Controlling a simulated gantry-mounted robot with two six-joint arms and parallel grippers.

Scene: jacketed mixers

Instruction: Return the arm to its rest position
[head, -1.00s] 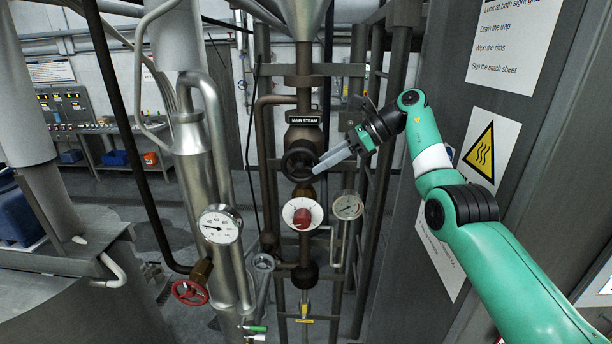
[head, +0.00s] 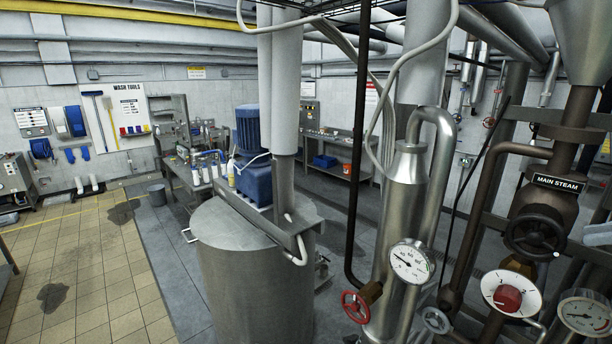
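Only the pale grey fingertip end of my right gripper (head: 599,234) shows, at the right edge of the head view. It lies just right of the black handwheel (head: 535,231) on the main steam valve, with a small gap visible in the picture. Whether its fingers are open or shut cannot be made out. The rest of my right arm is outside the view. My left gripper and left arm are not in view.
Beside the handwheel stand brown pipework, a white dial with a red knob (head: 508,294) and a gauge (head: 585,312). A steel column carries another gauge (head: 411,262), near a red handwheel (head: 356,306). A steel mixer tank (head: 250,285) stands centre-left. Tiled floor (head: 90,270) is open at left.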

